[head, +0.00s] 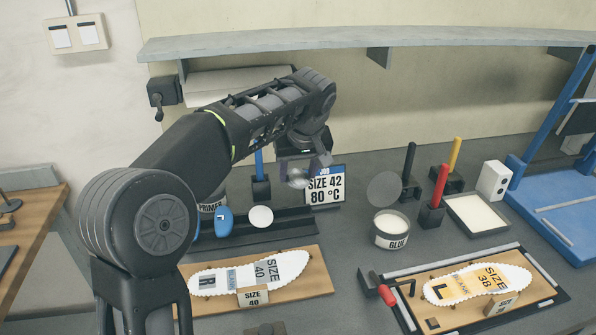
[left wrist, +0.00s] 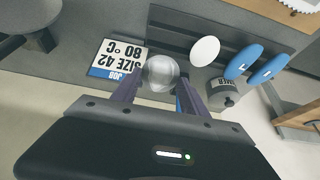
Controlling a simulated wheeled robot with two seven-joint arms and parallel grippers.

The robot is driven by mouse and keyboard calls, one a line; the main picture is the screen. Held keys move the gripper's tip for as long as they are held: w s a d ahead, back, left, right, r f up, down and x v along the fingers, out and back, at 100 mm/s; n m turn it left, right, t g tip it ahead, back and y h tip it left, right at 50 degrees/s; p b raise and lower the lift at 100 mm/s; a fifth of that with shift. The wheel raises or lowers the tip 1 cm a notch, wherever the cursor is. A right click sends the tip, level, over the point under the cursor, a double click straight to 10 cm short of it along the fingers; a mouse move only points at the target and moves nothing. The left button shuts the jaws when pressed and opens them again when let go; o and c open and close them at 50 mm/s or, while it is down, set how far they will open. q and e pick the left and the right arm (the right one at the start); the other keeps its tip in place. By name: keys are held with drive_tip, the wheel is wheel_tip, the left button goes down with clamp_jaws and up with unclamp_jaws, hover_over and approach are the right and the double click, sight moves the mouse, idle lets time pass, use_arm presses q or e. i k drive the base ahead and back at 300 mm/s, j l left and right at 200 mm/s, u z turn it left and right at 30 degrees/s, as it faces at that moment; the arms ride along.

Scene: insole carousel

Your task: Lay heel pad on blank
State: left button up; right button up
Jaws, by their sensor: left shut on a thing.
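My left gripper (head: 300,178) is shut on a pale grey, shiny rounded piece (left wrist: 160,72), perhaps the heel pad. It is held in the air near the job card, above the dark rack. A white insole blank marked R and SIZE 40 (head: 250,273) lies on a wooden board at the front left. Another white blank marked L and SIZE 38 (head: 478,284) lies on a board in a dark frame at the right. My right gripper is not in view.
The job card (head: 324,185) reads SIZE 42, 80 °C. A glue pot (head: 391,230), a white tray (head: 477,214) and red, black and yellow handled tools stand to the right. A primer pot (left wrist: 222,94) is behind the rack. A shelf (head: 300,42) runs along the wall.

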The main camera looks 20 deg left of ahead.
sight(446, 291)
drive_tip(key=k+l, duration=1.2)
drive_tip(key=l, duration=0.15)
